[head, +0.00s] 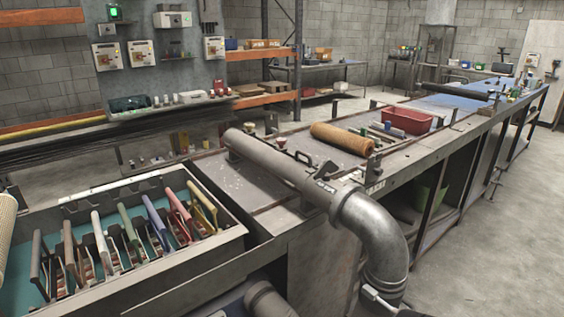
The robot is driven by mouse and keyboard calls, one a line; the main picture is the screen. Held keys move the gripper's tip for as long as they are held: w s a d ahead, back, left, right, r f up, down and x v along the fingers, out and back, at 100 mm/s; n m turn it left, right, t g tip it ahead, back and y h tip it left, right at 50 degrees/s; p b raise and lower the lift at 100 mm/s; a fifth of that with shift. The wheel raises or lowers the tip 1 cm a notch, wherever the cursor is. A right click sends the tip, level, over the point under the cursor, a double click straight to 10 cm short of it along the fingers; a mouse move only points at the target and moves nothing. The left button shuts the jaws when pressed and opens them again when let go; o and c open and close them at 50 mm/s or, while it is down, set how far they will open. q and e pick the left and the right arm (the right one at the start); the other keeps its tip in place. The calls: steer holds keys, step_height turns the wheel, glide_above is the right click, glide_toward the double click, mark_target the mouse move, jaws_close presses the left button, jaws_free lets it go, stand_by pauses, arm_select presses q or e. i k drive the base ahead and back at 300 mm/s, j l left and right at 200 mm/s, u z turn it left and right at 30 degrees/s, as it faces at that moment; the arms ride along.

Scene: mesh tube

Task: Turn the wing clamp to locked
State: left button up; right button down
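A grey metal pipe (265,158) lies along the near end of the long bench and joins a bent elbow pipe (385,235) that turns down over the bench's front side. A small dark fitting with a pale label (325,172) sits on top of the pipe near the flange. A small pale lever-like part (372,294) shows at the elbow's lower end, by the bottom edge. I cannot tell which of these, if either, is the wing clamp, nor its position. Neither of my grippers shows in the head view.
An open crate (232,228) with several coloured upright handles stands at the lower left. A tan roll (342,138) and a red tray (405,119) lie on the bench. A pale mesh piece (6,232) is cut off at the left edge. The floor (490,240) at right is clear.

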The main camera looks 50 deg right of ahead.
mark_target(328, 166)
steer(key=z, duration=1.95)
